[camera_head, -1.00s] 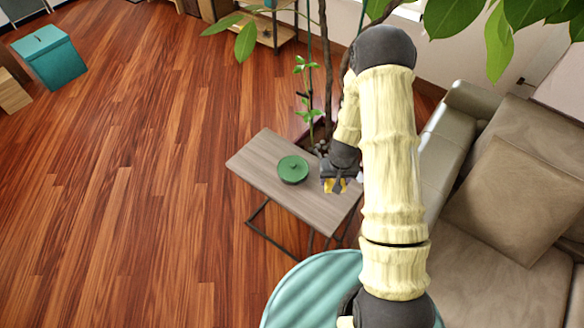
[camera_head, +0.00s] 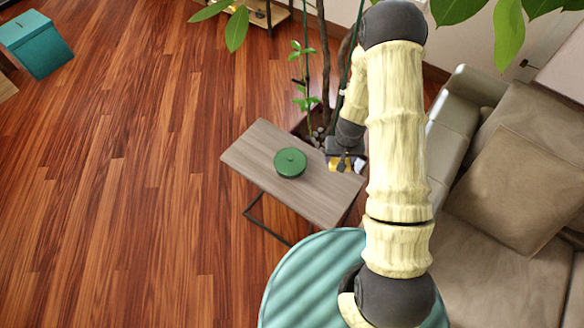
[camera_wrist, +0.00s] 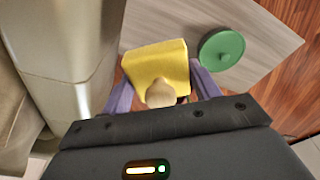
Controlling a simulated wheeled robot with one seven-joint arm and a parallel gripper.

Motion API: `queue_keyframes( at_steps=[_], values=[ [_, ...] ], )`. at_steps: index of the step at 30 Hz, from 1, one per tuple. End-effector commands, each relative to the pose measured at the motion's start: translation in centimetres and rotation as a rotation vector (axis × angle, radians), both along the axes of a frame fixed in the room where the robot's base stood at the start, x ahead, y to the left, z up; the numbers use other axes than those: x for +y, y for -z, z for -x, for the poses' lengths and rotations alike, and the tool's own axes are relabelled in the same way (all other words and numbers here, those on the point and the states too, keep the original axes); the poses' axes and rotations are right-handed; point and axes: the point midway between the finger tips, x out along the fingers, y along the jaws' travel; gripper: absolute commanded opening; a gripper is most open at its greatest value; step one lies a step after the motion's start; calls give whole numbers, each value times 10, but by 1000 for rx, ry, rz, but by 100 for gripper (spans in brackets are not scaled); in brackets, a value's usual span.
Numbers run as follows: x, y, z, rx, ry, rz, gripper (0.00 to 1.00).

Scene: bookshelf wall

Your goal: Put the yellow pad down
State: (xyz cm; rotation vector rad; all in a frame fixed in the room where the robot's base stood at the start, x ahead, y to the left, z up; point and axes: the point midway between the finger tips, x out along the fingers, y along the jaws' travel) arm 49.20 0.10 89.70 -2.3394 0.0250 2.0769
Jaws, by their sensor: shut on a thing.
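The yellow pad (camera_wrist: 155,62) is a yellow block-like piece between the two purple fingers of my gripper (camera_wrist: 160,92) in the wrist view. A rounded tan part (camera_wrist: 160,94) shows at its near side. In the head view my gripper (camera_head: 344,164) is over the right end of the small grey-brown table (camera_head: 258,150), with a bit of yellow showing below it. My gripper is shut on the pad. I cannot tell whether the pad touches the tabletop. My arm hides part of the table's right side.
A round green lidded pot (camera_head: 290,162) stands on the table, left of my gripper; it also shows in the wrist view (camera_wrist: 221,49). A beige sofa (camera_head: 510,190) is at the right. A potted plant (camera_head: 308,100) stands behind the table. A teal box (camera_head: 36,44) is far left on open wooden floor.

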Motion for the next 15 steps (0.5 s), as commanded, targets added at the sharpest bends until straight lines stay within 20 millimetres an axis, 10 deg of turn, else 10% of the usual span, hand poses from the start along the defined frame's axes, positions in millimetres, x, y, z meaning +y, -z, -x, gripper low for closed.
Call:
queue_keyframes(
  at_steps=[15],
  values=[
    [-3, 83, 0, 7, 383, 6, 40]
  ],
)
